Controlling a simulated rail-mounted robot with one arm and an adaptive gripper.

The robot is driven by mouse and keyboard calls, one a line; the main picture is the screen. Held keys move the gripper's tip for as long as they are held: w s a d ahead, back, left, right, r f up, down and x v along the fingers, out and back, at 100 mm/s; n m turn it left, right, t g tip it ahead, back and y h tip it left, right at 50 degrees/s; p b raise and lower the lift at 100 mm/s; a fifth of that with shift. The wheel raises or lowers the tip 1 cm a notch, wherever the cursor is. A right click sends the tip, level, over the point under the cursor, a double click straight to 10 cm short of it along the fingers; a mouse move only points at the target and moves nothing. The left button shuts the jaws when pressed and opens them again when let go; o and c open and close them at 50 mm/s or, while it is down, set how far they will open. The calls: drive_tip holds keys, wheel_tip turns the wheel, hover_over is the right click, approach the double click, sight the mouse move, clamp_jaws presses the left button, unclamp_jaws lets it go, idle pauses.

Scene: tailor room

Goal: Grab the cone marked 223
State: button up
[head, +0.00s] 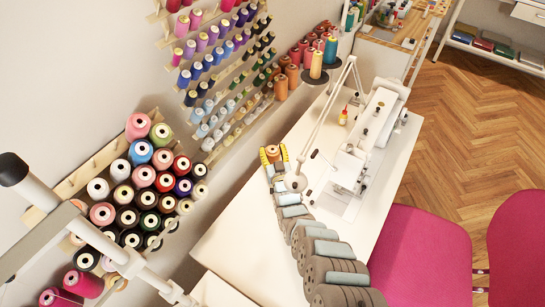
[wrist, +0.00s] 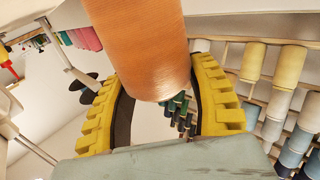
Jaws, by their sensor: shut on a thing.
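My gripper (head: 274,154) is over the left edge of the white sewing table in the head view, with yellow fingers on either side of a small orange-brown thread cone (head: 273,150). In the wrist view, my gripper (wrist: 158,72) has its yellow ribbed fingers shut on the orange cone (wrist: 140,45), which fills the upper middle. The top of the cone is cut off by the frame. No number 223 is readable on it.
A wall rack (head: 158,31) of many coloured cones is at the upper left, with another rack (head: 85,172) below it. The sewing machine (head: 370,135) stands on the white table (head: 240,225). Cones stand on a thread stand (head: 322,75). Pink chairs (head: 420,250) are at right.

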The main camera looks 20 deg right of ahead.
drive_tip(key=shift+r+p, duration=0.55)
drive_tip(key=shift+r, duration=0.3)
drive_tip(key=s+a+p, duration=0.5)
drive_tip(key=s+a, duration=0.4)
drive_tip(key=a, duration=0.1)
wheel_tip(320, 180, up, 13)
drive_tip(key=p, duration=0.6)
drive_tip(key=shift+w+r+p, duration=0.15)
drive_tip(key=shift+w+p, duration=0.2)
